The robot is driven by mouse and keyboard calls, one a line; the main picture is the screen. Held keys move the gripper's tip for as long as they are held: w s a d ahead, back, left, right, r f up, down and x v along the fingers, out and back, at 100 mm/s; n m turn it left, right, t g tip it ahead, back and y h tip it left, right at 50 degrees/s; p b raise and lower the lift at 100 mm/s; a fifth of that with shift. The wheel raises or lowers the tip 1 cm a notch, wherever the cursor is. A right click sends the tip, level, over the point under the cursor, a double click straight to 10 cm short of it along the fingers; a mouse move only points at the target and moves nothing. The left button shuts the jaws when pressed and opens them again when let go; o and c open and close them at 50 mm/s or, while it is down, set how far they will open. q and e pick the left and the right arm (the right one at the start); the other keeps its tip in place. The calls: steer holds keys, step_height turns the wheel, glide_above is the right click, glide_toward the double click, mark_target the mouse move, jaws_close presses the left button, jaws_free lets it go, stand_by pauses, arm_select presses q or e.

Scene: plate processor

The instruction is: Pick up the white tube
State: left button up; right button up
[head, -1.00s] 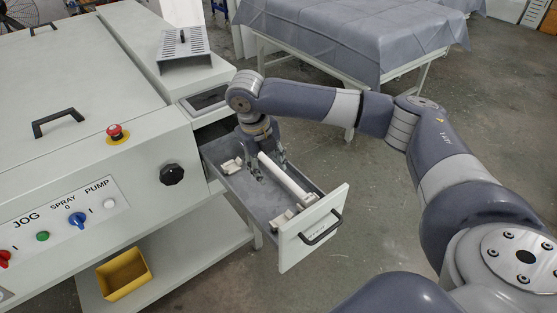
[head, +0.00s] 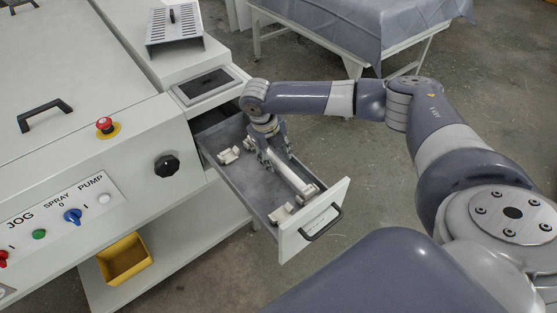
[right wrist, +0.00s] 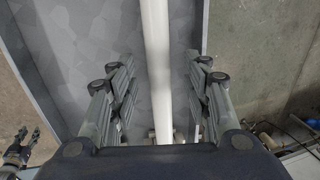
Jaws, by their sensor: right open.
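The white tube (head: 290,178) lies lengthwise in the open grey drawer (head: 245,185), along its right side. In the right wrist view the tube (right wrist: 156,60) runs down the middle, between the two fingers. My right gripper (head: 276,166) is over the drawer, pointing down, with its fingers on either side of the tube. It shows open in the right wrist view (right wrist: 160,100), with a gap between each finger and the tube. The tube's end nearest the machine is hidden by the gripper. My left gripper is not in the head view.
Small white brackets lie in the drawer, one at the back left (head: 229,155) and one near the front (head: 281,214). The drawer's white front panel (head: 315,222) has a dark handle. The machine (head: 120,150) stands at left. A covered table (head: 330,30) is behind.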

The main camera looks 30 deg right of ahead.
steer(key=shift+f, duration=0.5)
steer(key=shift+d+f, duration=0.1)
steer(key=shift+f, duration=0.2)
steer(key=shift+c, duration=0.8)
jaws_close()
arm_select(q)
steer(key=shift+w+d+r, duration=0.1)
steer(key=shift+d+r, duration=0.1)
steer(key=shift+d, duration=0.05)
